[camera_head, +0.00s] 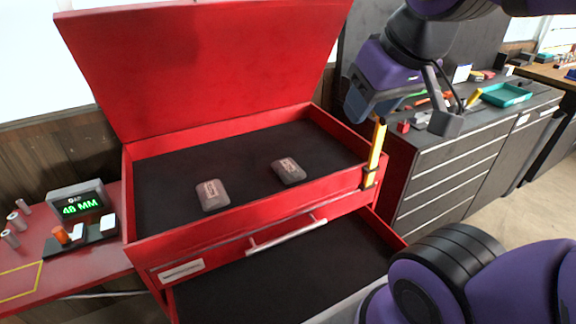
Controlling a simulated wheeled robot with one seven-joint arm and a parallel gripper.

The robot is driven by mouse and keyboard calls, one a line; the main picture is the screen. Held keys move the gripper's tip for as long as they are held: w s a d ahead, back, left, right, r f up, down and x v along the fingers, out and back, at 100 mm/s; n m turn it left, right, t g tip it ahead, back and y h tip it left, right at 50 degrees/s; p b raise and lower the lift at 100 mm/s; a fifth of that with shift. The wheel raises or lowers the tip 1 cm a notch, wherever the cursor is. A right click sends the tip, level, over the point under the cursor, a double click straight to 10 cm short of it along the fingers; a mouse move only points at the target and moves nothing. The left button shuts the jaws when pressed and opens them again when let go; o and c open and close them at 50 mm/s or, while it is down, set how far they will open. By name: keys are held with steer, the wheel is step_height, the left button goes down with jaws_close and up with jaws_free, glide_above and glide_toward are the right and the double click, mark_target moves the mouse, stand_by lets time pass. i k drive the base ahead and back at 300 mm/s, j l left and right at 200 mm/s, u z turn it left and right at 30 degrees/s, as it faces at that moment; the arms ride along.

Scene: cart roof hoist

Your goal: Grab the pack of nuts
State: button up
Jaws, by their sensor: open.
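Two small, pinkish-grey packs with printed labels lie apart on the dark floor of the red cart's open top tray (250,208). One pack (212,195) is left of the middle. The other pack (288,170) is farther right and back. The print is too small to read, so I cannot tell which is the pack of nuts. My gripper (402,115) is open at the upper right, high and to the right of both packs. Nothing shows between its fingers.
The cart's red lid (205,60) stands raised behind the tray. A yellow-and-black upright piece (376,150) rises at the tray's right edge. A lower drawer (290,280) is pulled out and looks empty. A grey cabinet (450,170) stands right.

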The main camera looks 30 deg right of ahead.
mark_target(212, 196)
steer(key=j+z, duration=0.35)
steer(key=j, duration=1.05)
